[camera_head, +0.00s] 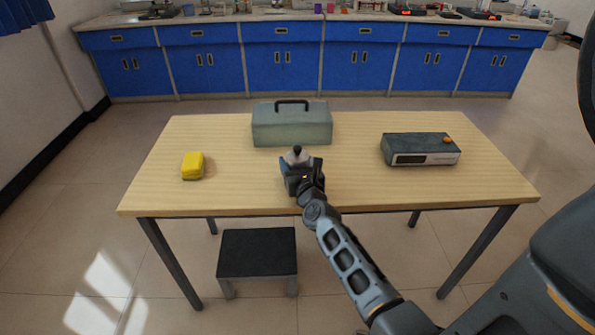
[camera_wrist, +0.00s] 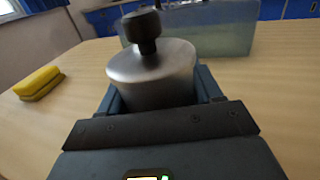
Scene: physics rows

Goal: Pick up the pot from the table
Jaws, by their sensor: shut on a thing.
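The pot is a small metallic grey vessel with a black knob on top. In the head view the pot (camera_head: 296,158) shows just beyond my gripper (camera_head: 302,168), near the middle of the wooden table (camera_head: 240,190). In the wrist view the pot (camera_wrist: 150,75) stands upright between the fingers of my gripper (camera_wrist: 155,95), which is shut on it. The pot's lower part is hidden by my gripper, so I cannot tell whether its base touches the table.
A grey-green toolbox (camera_head: 291,127) with a dark handle stands behind the pot. A yellow block (camera_head: 193,166) lies to the left. A dark device (camera_head: 420,150) with an orange knob sits to the right. A black stool (camera_head: 257,253) stands below the table's front edge.

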